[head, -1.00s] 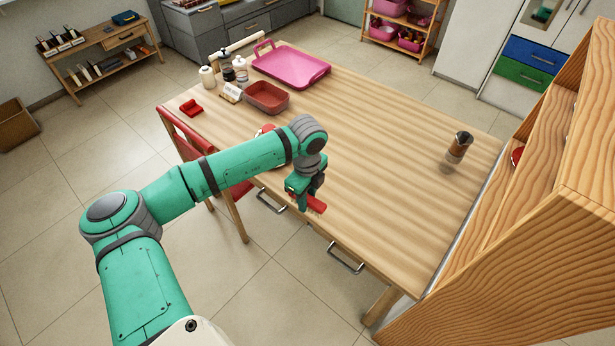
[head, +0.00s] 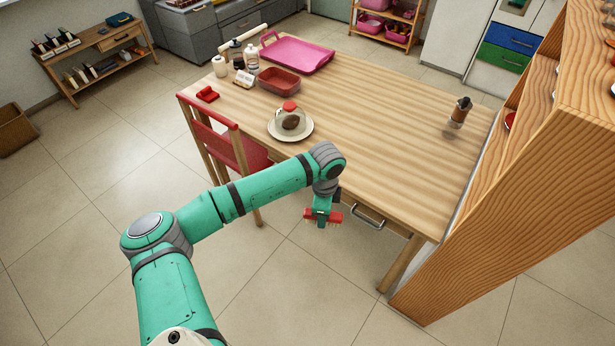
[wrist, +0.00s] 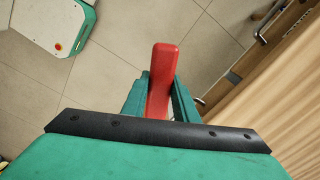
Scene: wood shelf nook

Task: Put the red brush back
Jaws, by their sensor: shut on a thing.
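My gripper (head: 322,218) is shut on the red brush (head: 333,215) and holds it above the floor, just off the table's front edge. The brush has a red body with pale bristles pointing down. In the wrist view the red brush (wrist: 161,85) sits between the two green fingers of my gripper (wrist: 160,100), with the floor behind it. The bristles are hidden in that view.
The wooden table (head: 390,130) holds a plate with food (head: 291,125), a pink tray (head: 297,55), a reddish bin (head: 279,81) and a pepper mill (head: 460,112). A red chair (head: 228,145) stands at its left. A wooden shelf unit (head: 500,215) stands right. A low shelf with several brushes (head: 90,58) is at the back left. Floor is open at left.

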